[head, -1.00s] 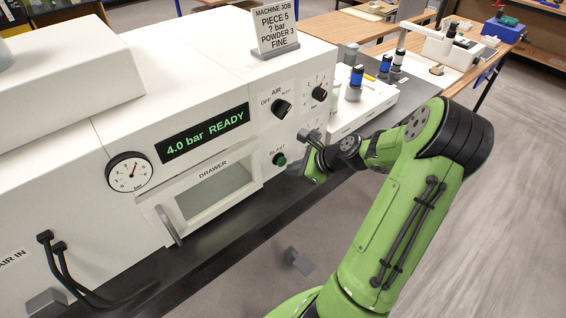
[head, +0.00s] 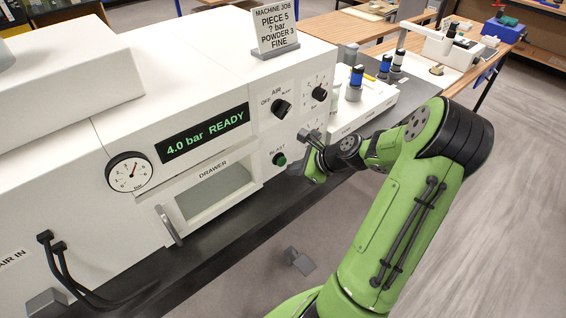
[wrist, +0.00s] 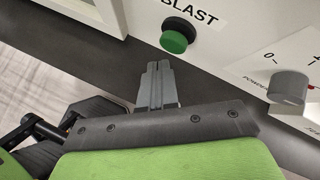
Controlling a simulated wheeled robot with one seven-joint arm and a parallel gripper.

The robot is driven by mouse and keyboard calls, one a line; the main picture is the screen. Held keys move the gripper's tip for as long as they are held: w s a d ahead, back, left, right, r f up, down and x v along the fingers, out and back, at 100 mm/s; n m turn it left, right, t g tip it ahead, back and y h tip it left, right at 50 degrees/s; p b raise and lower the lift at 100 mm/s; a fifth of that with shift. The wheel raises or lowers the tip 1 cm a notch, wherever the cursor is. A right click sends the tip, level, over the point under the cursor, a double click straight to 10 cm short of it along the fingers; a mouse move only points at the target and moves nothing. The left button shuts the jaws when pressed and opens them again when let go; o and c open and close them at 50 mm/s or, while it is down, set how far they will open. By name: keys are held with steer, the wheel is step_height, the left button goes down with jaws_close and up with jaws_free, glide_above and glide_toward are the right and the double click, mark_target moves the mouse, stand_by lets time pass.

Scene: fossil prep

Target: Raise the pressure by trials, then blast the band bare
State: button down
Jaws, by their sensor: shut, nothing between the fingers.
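The white blasting machine has a display (head: 207,131) that reads "4.0 bar READY" in green. Its round pressure gauge (head: 130,172) has a red needle pointing up and slightly right. The green BLAST button (head: 279,158) sits on the right of the front panel, and it also shows in the wrist view (wrist: 175,41). The drawer (head: 215,190) appears closed. No band is visible.
The AIR knob (head: 281,107) and another black knob (head: 319,93) are above the button. A sign (head: 272,28) reads "PIECE 5, ? bar, POWDER 3, FINE". Blue-capped jars (head: 355,82) stand behind my arm.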

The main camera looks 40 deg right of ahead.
steer(key=shift+w, duration=0.1)
stand_by(0.3)
steer(key=shift+w+p, duration=0.35)
steer(key=shift+p, duration=0.05)
steer(key=shift+w, duration=0.45)
stand_by(1.4)
steer(key=shift+s+p, duration=0.15)
steer(key=shift+p, duration=0.15)
stand_by(0.4)
steer(key=shift+s, duration=0.75)
steer(key=s+p, duration=0.1)
steer(key=s, duration=0.4)
stand_by(1.0)
